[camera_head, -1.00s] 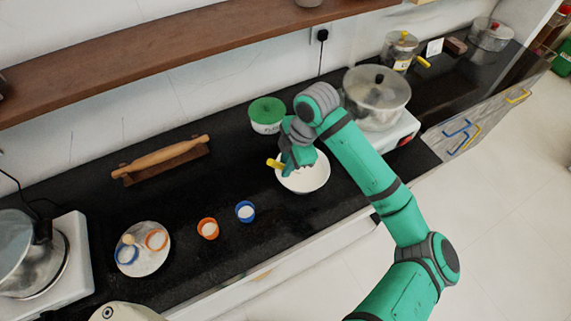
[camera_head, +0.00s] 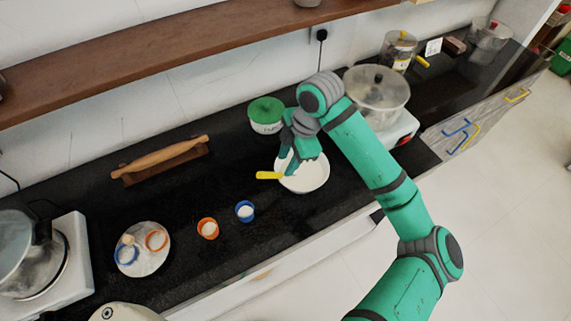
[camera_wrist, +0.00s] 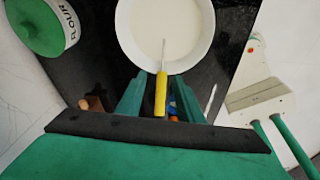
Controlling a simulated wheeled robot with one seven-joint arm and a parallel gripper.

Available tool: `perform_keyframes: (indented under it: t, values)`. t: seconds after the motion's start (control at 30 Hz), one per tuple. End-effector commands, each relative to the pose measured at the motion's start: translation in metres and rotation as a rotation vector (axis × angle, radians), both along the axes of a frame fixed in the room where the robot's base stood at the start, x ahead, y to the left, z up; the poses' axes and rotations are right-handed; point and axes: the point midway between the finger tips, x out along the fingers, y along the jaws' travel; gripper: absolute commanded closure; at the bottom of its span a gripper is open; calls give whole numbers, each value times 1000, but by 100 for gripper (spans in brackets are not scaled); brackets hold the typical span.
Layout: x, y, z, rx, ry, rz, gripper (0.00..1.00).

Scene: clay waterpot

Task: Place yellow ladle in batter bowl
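The batter bowl (camera_head: 316,177) is white and stands on the dark counter; white batter fills it in the wrist view (camera_wrist: 123,25). The yellow ladle (camera_head: 267,175) has its yellow handle over the bowl's left rim. In the wrist view, the ladle's handle (camera_wrist: 160,96) points toward me and its thin shaft runs into the bowl; the ladle's head is not visible. My gripper (camera_head: 290,173) is at the bowl's left side. In the wrist view, its green fingers (camera_wrist: 160,76) stand on both sides of the handle, with a gap visible on each side.
A flour tub (camera_head: 267,115) with a green lid stands behind the bowl. A large lidded pot (camera_head: 376,95) is at the right. Small blue (camera_head: 245,211) and orange (camera_head: 208,228) cups stand at the left, near a plate (camera_head: 150,262). A rolling pin (camera_head: 160,157) lies further back.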

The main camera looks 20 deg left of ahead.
Motion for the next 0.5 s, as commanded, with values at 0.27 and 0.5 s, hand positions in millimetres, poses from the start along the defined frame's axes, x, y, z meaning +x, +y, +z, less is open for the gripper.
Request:
perform_keyframes:
  t: [0.27, 0.5]
  values:
    - [5, -14, 55, 0, -3, -1, 66]
    - [7, -21, 83, 0, 0, -1, 66]
